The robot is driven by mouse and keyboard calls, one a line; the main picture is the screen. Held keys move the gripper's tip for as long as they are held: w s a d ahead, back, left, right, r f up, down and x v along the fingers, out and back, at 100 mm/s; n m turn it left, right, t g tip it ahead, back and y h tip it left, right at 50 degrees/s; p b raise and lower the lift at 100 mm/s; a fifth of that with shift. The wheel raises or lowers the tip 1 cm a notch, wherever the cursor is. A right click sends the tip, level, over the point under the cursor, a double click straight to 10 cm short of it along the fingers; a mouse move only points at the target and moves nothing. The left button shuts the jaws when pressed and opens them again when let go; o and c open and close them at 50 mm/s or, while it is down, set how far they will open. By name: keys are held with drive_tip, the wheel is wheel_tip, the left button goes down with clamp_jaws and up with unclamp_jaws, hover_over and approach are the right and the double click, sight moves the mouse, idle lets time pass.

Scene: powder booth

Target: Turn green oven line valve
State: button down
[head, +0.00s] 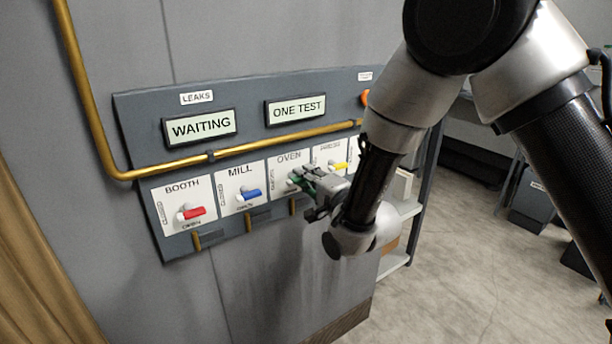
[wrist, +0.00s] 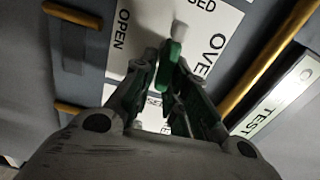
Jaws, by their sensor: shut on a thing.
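The green oven line valve (wrist: 172,62) sits on a white plate lettered OVEN (head: 290,160) on the wall panel. In the head view only a little green of its handle (head: 296,180) shows beside my gripper. My gripper (head: 308,180) reaches the panel from the right. In the wrist view my gripper (wrist: 166,78) has a finger on each side of the green handle and is shut on it. The handle's far end and its pale hub show past the fingertips. The plate carries OPEN and CLOSED labels, the latter partly cut off.
The red booth handle (head: 194,213) and blue mill handle (head: 251,195) are left of the oven plate. A yellow handle (head: 340,167) is close on the right. A brass pipe (head: 240,149) runs above. Displays read WAITING (head: 201,127) and ONE TEST (head: 297,110). Shelving stands right of the panel.

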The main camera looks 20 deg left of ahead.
drive_tip(key=shift+f+m, duration=0.2)
drive_tip(key=shift+m, duration=0.3)
drive_tip(key=c, duration=1.5)
unclamp_jaws()
drive_tip(key=shift+d, duration=0.1)
drive_tip(key=v, duration=1.2)
